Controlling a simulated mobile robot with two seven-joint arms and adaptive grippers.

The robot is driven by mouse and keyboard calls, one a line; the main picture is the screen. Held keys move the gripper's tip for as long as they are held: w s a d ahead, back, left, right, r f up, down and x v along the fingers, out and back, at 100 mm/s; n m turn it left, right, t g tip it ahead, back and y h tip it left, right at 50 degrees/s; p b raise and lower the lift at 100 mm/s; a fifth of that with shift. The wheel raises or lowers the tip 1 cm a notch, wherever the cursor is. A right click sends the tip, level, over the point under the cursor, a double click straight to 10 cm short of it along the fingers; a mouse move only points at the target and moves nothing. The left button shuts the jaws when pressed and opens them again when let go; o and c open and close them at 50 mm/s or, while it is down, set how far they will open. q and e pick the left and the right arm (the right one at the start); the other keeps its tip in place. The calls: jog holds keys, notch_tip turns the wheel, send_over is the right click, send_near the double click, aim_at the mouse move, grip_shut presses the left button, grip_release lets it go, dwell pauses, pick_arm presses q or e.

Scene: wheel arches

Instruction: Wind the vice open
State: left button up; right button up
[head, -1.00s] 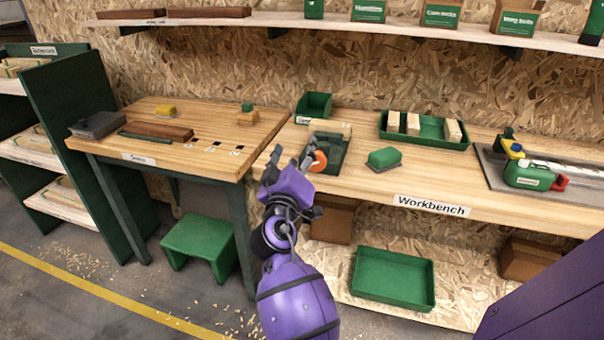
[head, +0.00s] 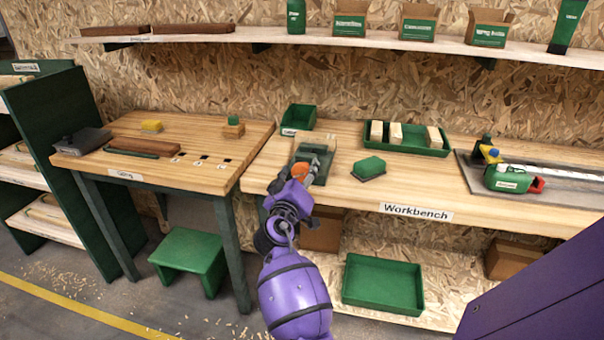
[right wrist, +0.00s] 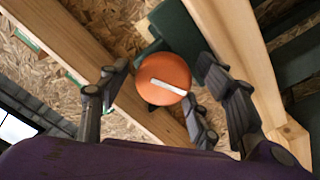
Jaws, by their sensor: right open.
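The green vice (head: 318,150) stands at the left front of the workbench. Its orange round handle (head: 301,170) faces the front edge and is partly hidden by my right gripper in the head view. My right gripper (head: 305,178) is open, just in front of the handle. In the right wrist view the orange handle (right wrist: 158,72), with a white bar across its face, sits between the spread fingers of my right gripper (right wrist: 163,80). I see no clear contact. The gap between the vice jaws is too small to judge. My left gripper is not in view.
On the workbench (head: 465,188), a green-topped block (head: 369,167) lies right of the vice, and a green tray (head: 415,147) with wooden blocks and a green bin (head: 299,117) stand behind. The front centre is clear.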

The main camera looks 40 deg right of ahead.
jog(key=shift+c, duration=0.7)
jog(key=c, duration=1)
jog(key=shift+r+n, duration=0.15)
jog(key=shift+n, duration=0.25)
